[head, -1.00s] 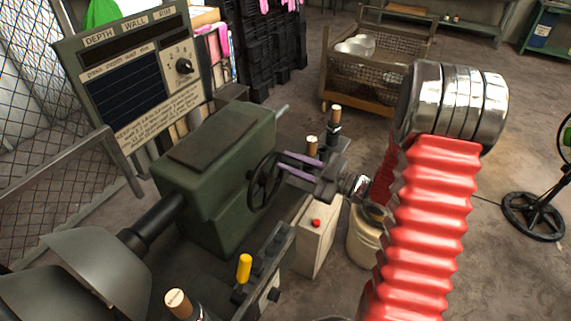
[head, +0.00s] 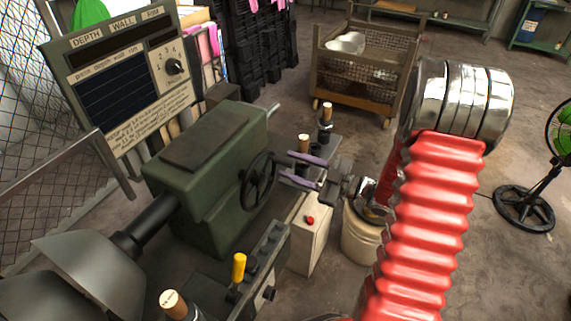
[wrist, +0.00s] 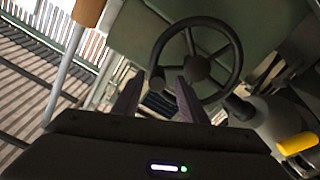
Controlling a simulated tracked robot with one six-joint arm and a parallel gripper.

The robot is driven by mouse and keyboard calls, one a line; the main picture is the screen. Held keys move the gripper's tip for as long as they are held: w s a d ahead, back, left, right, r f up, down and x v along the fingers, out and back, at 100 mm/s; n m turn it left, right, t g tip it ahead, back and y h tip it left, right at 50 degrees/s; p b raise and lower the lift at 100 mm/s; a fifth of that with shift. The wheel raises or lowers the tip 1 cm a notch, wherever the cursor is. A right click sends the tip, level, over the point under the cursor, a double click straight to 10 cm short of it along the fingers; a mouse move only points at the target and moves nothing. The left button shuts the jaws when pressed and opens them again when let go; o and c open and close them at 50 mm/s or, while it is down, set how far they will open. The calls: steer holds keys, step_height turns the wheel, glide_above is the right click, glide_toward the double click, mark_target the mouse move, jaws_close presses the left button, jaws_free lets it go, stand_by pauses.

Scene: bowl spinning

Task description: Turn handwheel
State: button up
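The dark spoked handwheel (head: 257,180) is on the right side of the green machine housing (head: 190,180). A small round knob (wrist: 157,80) shows between the fingertips. I cannot tell whether the fingers touch it.
A lever with a yellow handle (head: 239,268) stands below the wheel. A pale box with a red button (head: 310,220) and a bucket (head: 361,240) stand near my arm. A display panel (head: 120,85) rises behind. A cart (head: 365,65) and fan (head: 540,180) stand farther off.

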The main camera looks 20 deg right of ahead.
steer(key=v, duration=1)
steer(key=shift+s+d+f, duration=0.15)
steer(key=shift+s+d, duration=0.05)
steer(key=shift+s, duration=0.15)
steer(key=shift+c, duration=0.5)
